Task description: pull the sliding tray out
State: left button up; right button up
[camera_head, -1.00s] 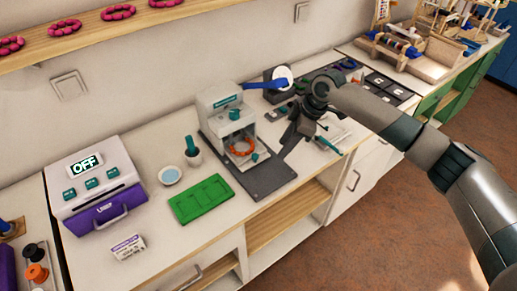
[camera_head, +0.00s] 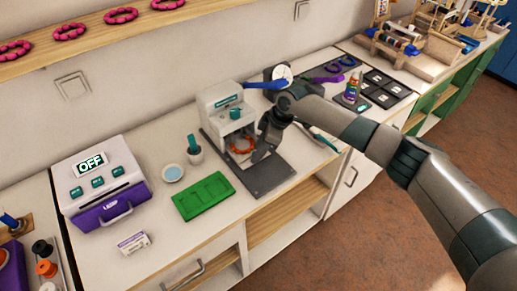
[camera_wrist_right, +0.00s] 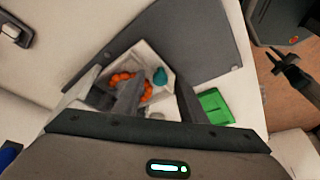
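A white press-like machine (camera_head: 228,112) stands on a dark grey base plate (camera_head: 270,180). In its opening lies a small white tray (camera_wrist_right: 150,57) with an orange bead ring (camera_head: 240,146) and a teal knob (camera_wrist_right: 160,76). My right gripper (camera_head: 259,154) reaches down at the machine's opening, beside the bead ring, and hides the knob in the head view. In the wrist view its fingers look apart, with the tray below them; I see no grip on the knob. A dark pronged part (camera_wrist_right: 284,62) at the wrist view's upper right may be my left gripper; its state is unclear.
A green board (camera_head: 203,196), a pale blue dish (camera_head: 172,173) and a purple-fronted device (camera_head: 103,190) reading OFF stand to the left. A round white dial (camera_head: 283,73) and a blue lever (camera_head: 262,85) are close to my right arm. Dark boards (camera_head: 385,88) lie farther right.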

grip_shut()
jog(key=shift+s, duration=0.1)
